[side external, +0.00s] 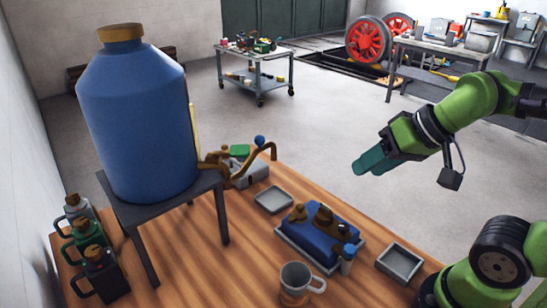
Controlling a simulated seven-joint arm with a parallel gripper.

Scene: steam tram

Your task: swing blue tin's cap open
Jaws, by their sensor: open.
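A large blue tin (137,125) with a brown cap (121,32) on its short neck stands upright on a dark stand at the left. Its cap sits on the top. A lower blue box-shaped container (312,238) with brown fittings (318,216) lies in a grey tray on the wooden table; I cannot tell whether one of these fittings is a cap. My gripper (361,168) hangs in the air above and right of the table, well apart from both. Its teal fingers are open, with nothing seen between them.
The dark stand (160,199) rests on the wooden table (190,262). A mug (297,280), a small blue-capped bottle (347,262), two grey trays (400,263) (273,199) and a brown lever fixture (222,163) take up other spots.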

